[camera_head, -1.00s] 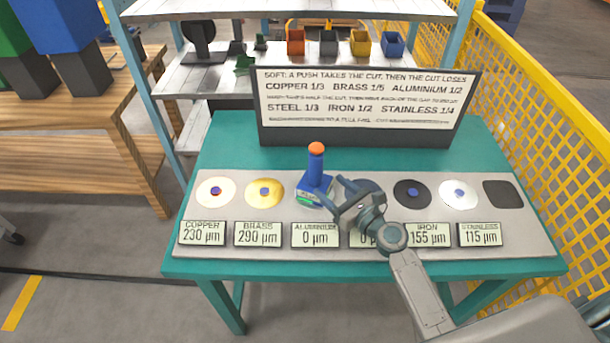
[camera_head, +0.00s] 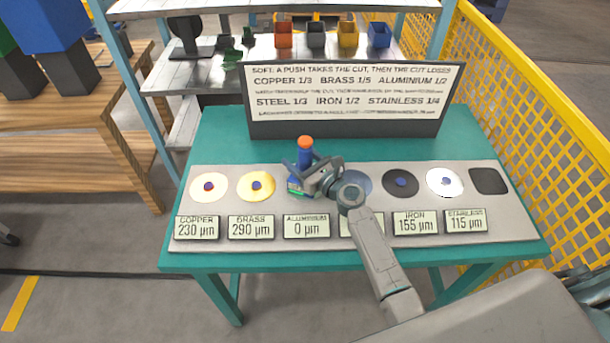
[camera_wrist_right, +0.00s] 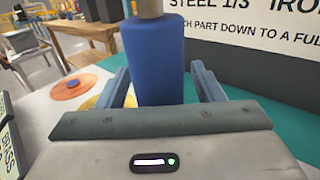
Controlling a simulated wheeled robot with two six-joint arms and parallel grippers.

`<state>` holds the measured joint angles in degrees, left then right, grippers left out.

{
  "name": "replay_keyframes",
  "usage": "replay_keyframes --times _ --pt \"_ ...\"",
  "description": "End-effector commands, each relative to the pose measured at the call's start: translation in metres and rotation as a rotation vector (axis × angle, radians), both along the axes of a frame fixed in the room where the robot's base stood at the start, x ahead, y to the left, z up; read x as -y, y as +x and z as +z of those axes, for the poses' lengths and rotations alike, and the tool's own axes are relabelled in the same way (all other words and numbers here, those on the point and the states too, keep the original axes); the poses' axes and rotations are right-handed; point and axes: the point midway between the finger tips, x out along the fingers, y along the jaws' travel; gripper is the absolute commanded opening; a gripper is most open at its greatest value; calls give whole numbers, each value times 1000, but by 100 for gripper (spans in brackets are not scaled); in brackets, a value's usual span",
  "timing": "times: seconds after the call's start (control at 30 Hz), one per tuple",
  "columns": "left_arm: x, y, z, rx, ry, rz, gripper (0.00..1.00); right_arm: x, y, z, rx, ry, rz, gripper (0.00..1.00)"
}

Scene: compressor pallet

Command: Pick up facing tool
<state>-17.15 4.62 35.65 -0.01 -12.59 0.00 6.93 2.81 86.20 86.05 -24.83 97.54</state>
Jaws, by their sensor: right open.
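The facing tool (camera_head: 304,158) has a blue body and an orange top. It stands upright on the grey plate (camera_head: 500,226), at the aluminium place. My right gripper (camera_head: 300,174) is at the tool in the head view, its fingers on either side of the blue body. In the right wrist view the tool's blue handle (camera_wrist_right: 153,62) stands between the two fingers, with a gap visible on each side. The gripper is open. The tool's base is partly hidden by my gripper. My left gripper is not in view.
Coloured discs lie along the plate, among them copper (camera_head: 209,187), brass (camera_head: 256,186) and iron (camera_head: 401,182). Readout labels stand in front of them; aluminium (camera_head: 306,226) reads 0 µm. A sign board (camera_head: 345,128) stands behind. A yellow mesh fence (camera_head: 540,130) is at the right.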

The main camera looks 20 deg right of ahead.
Motion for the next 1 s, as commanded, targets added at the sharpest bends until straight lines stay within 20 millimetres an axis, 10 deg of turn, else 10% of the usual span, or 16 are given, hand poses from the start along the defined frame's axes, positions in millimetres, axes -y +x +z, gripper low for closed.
replay_keyframes --times 0.07,0.4,1.0 --pt "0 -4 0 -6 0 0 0 0 0 0 0 0 0 61" --pt "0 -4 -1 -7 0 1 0 0 0 0 0 -1 0 0" --pt "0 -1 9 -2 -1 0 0 0 0 25 8 -1 0 0"
